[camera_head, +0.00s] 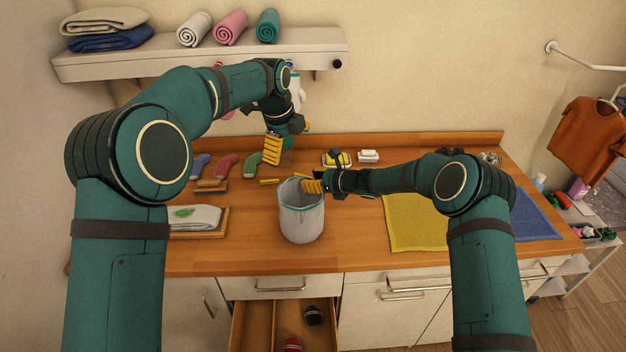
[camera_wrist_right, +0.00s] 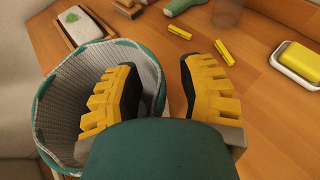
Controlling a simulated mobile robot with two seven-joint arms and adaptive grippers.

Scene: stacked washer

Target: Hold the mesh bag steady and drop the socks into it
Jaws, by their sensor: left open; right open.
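The grey mesh bag (camera_head: 301,222) with a teal rim stands upright on the wooden counter. My right gripper (camera_head: 318,187) is open at its rim. In the right wrist view the right gripper's fingers (camera_wrist_right: 157,92) straddle the bag's rim, one over the opening and one outside; the bag (camera_wrist_right: 60,105) looks empty where visible. A blue sock (camera_head: 199,166), a red sock (camera_head: 225,166) and a green sock (camera_head: 251,160) lie at the back left of the counter. My left gripper (camera_head: 288,140) is open and empty, just right of the green sock and above the counter.
Yellow clothespins (camera_head: 270,182) lie behind the bag. A wooden board with a folded cloth (camera_head: 194,217) is at left; soap dishes (camera_head: 337,160) stand at the back. A yellow cloth (camera_head: 415,225) lies at right. A drawer (camera_head: 287,325) is open below the bag. A shelf (camera_head: 200,60) hangs above.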

